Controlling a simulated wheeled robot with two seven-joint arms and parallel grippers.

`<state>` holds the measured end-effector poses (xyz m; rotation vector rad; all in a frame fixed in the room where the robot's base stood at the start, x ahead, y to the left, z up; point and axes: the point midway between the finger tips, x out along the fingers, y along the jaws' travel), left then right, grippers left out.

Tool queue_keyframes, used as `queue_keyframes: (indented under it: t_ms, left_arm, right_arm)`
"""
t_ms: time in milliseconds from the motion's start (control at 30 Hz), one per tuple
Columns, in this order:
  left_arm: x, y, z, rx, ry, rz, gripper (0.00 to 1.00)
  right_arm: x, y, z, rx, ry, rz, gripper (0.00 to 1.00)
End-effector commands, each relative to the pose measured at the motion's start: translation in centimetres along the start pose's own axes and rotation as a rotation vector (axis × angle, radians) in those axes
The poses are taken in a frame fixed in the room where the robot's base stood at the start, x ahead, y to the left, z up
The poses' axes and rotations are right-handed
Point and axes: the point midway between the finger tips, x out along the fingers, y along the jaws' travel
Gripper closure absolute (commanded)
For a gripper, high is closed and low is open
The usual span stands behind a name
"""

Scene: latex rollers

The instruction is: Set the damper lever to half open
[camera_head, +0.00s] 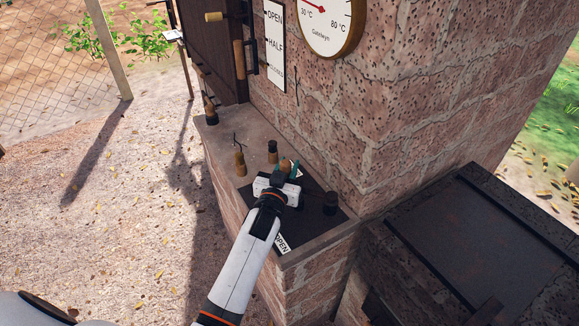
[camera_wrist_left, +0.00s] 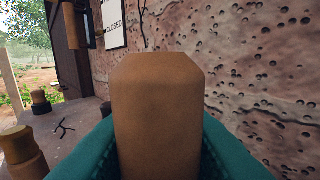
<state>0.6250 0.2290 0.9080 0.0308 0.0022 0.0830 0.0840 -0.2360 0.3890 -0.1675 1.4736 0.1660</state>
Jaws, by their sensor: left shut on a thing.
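My left gripper (camera_head: 285,174) is over the black plate (camera_head: 313,215) on the brick ledge. Its teal fingers are shut on a brown wooden handle (camera_wrist_left: 158,115), whose top also shows in the head view (camera_head: 285,165). What the handle joins below is hidden by the gripper, so I cannot tell whether it is the damper lever. A white OPEN label (camera_head: 281,243) lies at the plate's near edge. My right gripper is not in view.
Wooden-and-black pieces (camera_head: 240,163) (camera_head: 272,152) stand beside the plate, and a dark knob (camera_head: 331,203) stands on its right. A round gauge (camera_head: 331,22) hangs on the brick wall. A dark door with wooden handles (camera_head: 239,58) is at back left. Gravel lies left.

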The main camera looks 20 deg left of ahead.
Motion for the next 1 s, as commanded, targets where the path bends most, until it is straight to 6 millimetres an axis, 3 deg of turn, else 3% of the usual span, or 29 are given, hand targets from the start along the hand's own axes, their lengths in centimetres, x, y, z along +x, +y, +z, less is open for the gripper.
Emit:
queue_keyframes:
  t_ms: [100,667,833,1000]
  left_arm:
    - [0.0,0.8,0.0,0.011,0.001,0.013,0.63]
    - [-0.2,0.7,0.0,0.005,0.001,0.011,0.63]
    - [-2.3,0.6,-0.2,0.005,0.003,0.011,0.63]
    - [-6.1,0.6,-0.3,0.008,0.003,0.012,0.63]
  right_arm:
    - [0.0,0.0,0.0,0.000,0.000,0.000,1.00]
    - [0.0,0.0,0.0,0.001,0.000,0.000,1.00]
    - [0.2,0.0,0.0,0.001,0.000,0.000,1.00]
    - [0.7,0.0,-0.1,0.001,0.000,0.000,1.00]
